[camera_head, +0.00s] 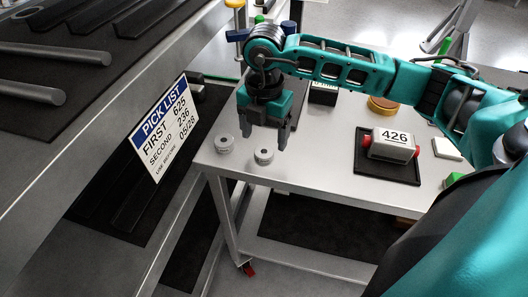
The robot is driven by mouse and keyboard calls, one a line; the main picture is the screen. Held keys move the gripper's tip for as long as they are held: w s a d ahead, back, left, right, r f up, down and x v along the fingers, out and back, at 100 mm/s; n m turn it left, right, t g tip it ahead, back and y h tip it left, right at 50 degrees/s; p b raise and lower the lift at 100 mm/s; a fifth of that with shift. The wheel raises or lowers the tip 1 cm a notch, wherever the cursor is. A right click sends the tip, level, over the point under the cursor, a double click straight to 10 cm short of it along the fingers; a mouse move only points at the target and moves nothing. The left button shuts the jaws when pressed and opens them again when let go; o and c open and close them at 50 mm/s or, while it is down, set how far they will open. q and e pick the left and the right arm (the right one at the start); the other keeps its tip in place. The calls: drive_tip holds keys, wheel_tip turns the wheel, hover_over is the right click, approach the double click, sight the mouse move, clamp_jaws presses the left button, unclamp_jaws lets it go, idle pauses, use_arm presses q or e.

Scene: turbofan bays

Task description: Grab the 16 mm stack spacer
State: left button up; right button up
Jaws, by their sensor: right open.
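Two small grey round pieces stand near the left end of the metal table (310,180). One grey piece (224,145) is to the left, and the other grey piece (264,157) is nearer the front edge. Either may be a stack spacer; I cannot read a size on them. My right gripper (265,138) points down above the table, open, with nothing seen between its fingers. In the picture its fingertips are just above the front grey piece; contact is not visible. My left gripper is not in view.
A box marked 426 (393,143) with red ends sits on a black tray (372,167). A yellow-brown round item (383,106) is behind it. A pick list sign (163,125) is on the grey structure at left. The table front between the pieces and tray is clear.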

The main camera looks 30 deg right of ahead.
sight(263, 152)
wheel_tip(263, 152, down, 5)
drive_tip(key=shift+w, duration=0.15)
drive_tip(key=shift+c, duration=0.4)
drive_tip(key=shift+r, duration=0.1)
drive_tip(key=c, duration=1.2)
